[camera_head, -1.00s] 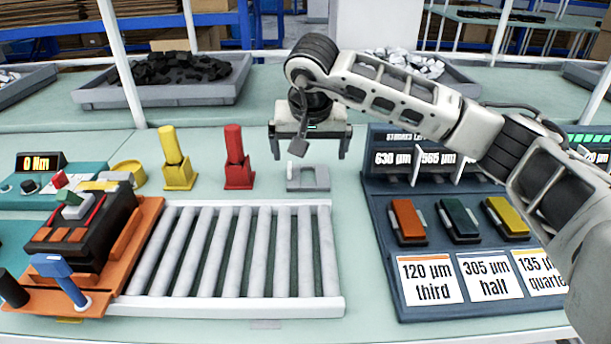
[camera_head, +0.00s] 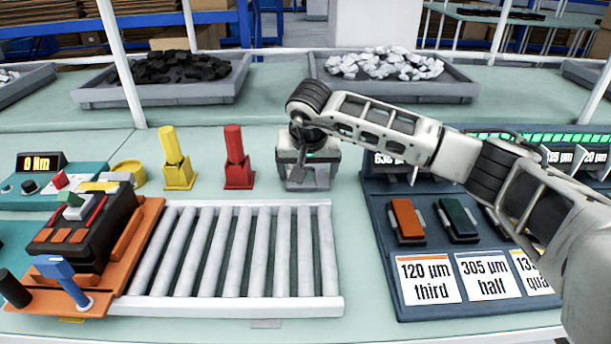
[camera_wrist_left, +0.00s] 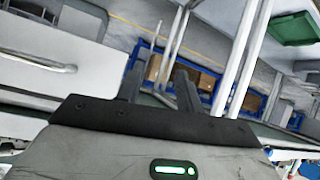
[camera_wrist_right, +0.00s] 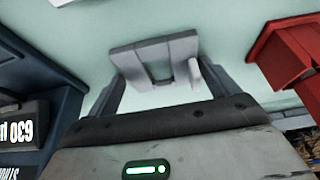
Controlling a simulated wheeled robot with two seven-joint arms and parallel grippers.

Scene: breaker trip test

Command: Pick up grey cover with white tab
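The grey cover (camera_wrist_right: 140,60) lies on the pale green bench, with its small white tab (camera_wrist_right: 195,78) at the right side in the right wrist view. In the head view the cover (camera_head: 308,183) is partly hidden under my right gripper (camera_head: 308,170), behind the roller tray. My right gripper is open, its fingers (camera_wrist_right: 166,80) spread to either side of the cover. I cannot tell whether they touch it. My left gripper (camera_wrist_left: 162,85) is open and empty in the left wrist view, away from the bench things; it is not in the head view.
A red block with a post (camera_head: 236,165) stands close left of the cover, and a yellow one (camera_head: 175,165) further left. The roller tray (camera_head: 240,303) is in front. A dark blue gauge stand (camera_head: 385,255) is close on the right. Grey trays of lumps are behind.

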